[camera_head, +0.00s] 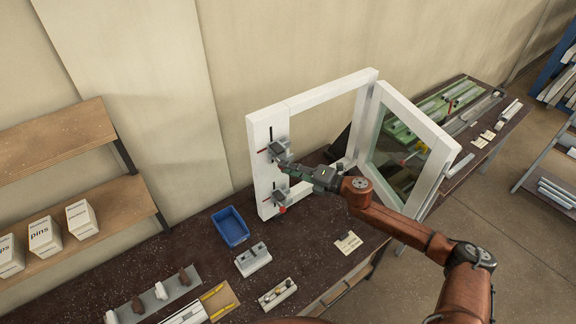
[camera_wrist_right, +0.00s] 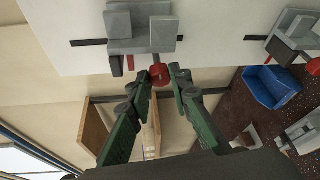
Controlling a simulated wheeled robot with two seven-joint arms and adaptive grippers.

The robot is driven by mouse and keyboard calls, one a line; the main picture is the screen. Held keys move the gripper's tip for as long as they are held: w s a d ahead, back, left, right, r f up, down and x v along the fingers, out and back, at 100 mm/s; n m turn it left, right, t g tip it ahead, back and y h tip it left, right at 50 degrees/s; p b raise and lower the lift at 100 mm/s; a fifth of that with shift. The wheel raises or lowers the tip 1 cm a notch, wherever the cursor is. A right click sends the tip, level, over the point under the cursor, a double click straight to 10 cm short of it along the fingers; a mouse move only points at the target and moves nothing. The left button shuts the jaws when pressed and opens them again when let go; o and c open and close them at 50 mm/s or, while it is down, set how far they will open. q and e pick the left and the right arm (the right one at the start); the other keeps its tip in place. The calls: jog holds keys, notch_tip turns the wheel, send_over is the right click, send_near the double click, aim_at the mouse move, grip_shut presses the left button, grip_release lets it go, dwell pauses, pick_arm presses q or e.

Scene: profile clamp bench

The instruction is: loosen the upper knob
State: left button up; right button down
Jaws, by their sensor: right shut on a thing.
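The upper clamp (camera_head: 277,149) sits on the left post of the white frame (camera_head: 262,180). Its red upper knob (camera_wrist_right: 159,75) shows in the wrist view, below the grey clamp body (camera_wrist_right: 140,28). My right gripper (camera_head: 286,165) reaches the upper clamp from the right. In the wrist view its fingertips (camera_wrist_right: 165,79) are at both sides of the knob and shut on it. In the head view the gripper hides the upper knob. The lower clamp (camera_head: 279,194) has a red lower knob (camera_head: 282,210), untouched. My left gripper is not in view.
A blue bin (camera_head: 230,228), a grey block fixture (camera_head: 253,259) and a small card (camera_head: 348,243) lie on the dark bench (camera_head: 310,262). A glazed white sash (camera_head: 408,150) stands open at right. Shelves with white boxes (camera_head: 44,236) are at left.

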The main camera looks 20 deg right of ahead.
jog(key=shift+r+n+h+p, duration=0.15)
jog(key=shift+n+h+p, duration=0.25)
jog(key=shift+n+p, duration=0.4)
jog(key=c, duration=1.8)
grip_release()
jog(key=shift+o, duration=0.2)
jog(key=shift+s, duration=0.1)
jog(key=v, duration=1.2)
